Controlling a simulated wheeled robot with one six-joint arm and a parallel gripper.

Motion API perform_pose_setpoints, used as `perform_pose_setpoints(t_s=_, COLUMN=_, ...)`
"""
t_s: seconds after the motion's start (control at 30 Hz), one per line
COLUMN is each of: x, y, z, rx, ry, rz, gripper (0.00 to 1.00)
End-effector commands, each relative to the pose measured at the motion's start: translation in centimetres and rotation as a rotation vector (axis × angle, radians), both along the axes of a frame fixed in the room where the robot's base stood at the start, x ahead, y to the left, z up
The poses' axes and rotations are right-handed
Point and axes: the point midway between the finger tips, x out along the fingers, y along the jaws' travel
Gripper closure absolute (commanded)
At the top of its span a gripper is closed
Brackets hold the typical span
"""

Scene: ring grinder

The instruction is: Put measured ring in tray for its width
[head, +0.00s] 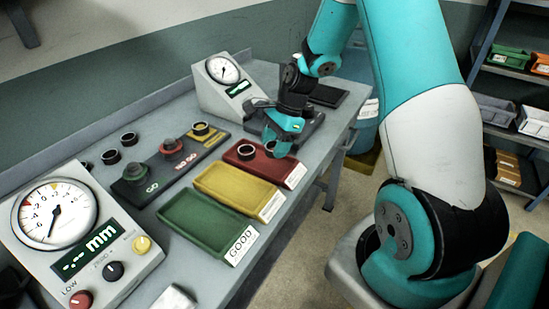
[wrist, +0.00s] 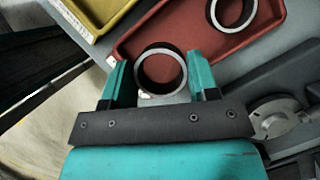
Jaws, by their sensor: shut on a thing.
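My gripper (head: 279,148) is over the red tray (head: 278,166) in the head view. In the wrist view its two teal fingers (wrist: 159,78) are shut on a dark metal ring (wrist: 182,72), which is seen over the red tray (wrist: 150,33) near its edge. The ring's height above the tray floor is hard to tell. A second ring (head: 246,158) lies in the red tray and shows at the top of the wrist view (wrist: 215,18). The yellow tray (head: 228,187) and the green tray (head: 203,222), labelled GOOD, look empty.
A dial gauge (head: 55,213) with a blank mm readout stands at the front left. A second gauge (head: 222,78) stands at the back. A GO / NO GO block (head: 165,170) and several loose rings (head: 110,157) lie left of the trays. The table edge runs close along the trays' right side.

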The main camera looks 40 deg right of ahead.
Motion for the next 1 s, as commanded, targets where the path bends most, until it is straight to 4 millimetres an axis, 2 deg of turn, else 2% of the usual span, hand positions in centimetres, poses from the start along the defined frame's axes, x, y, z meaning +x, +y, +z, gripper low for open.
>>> perform_pose_setpoints(t_s=0.4, x=0.0, y=0.0, z=-4.9, rx=0.000, ry=0.001, rz=0.000, gripper=0.76)
perform_pose_setpoints(t_s=0.8, x=0.1, y=0.0, z=-5.6, rx=0.000, ry=-0.001, rz=0.001, gripper=0.76)
perform_pose_setpoints(t_s=0.83, x=0.1, y=0.0, z=-5.5, rx=-0.001, ry=-0.001, rz=0.001, gripper=0.41)
perform_pose_setpoints(t_s=0.87, x=0.1, y=0.0, z=-5.5, rx=-0.001, ry=-0.001, rz=0.001, gripper=0.35)
perform_pose_setpoints(t_s=1.0, x=0.0, y=0.0, z=-5.5, rx=-0.001, ry=-0.001, rz=0.001, gripper=0.35)
